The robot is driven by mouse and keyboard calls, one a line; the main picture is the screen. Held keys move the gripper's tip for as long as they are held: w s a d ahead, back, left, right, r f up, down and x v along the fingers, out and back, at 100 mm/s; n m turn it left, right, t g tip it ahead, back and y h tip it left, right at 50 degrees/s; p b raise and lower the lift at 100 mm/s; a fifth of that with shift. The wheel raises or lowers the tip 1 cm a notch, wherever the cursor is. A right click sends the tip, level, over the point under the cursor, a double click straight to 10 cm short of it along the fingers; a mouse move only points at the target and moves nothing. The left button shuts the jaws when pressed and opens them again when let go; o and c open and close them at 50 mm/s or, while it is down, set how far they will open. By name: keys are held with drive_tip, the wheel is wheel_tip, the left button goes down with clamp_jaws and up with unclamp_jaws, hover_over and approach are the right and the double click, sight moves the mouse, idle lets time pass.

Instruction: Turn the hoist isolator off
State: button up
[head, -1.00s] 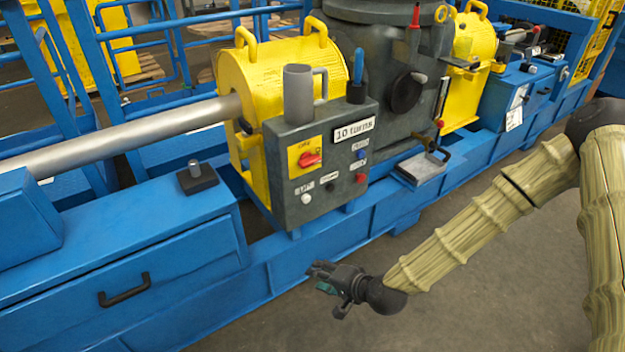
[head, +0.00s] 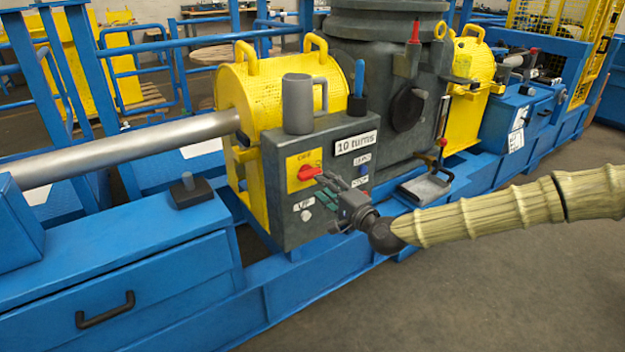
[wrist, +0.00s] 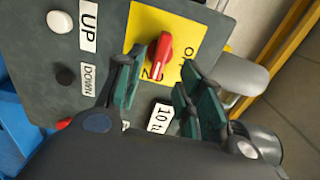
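The hoist isolator is a red rotary knob (head: 309,172) on a yellow plate (head: 293,161) on the grey control box. In the head view its handle lies roughly sideways, with a label reading OFF above it. In the wrist view the red knob (wrist: 161,55) stands just ahead of my fingertips, roughly between them. My gripper (head: 330,187) is in front of the box, just right of and below the knob. In the wrist view my gripper (wrist: 160,75) is open, its green-padded fingers apart on either side of the knob. Contact cannot be told. Part of the plate's lettering is hidden.
The UP button (wrist: 60,21) and DOWN button (wrist: 65,76) sit beside the plate. A "10 turns" label (head: 355,143) is on the box. A grey mug (head: 298,105) and a blue-handled tool (head: 359,80) stand on top. Open floor lies in front.

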sight(310, 174)
drive_tip(key=x, duration=0.6)
drive_tip(key=shift+w+b, duration=0.15)
drive_tip(key=shift+b, duration=0.15)
drive_tip(key=shift+a, duration=0.15)
clamp_jaws()
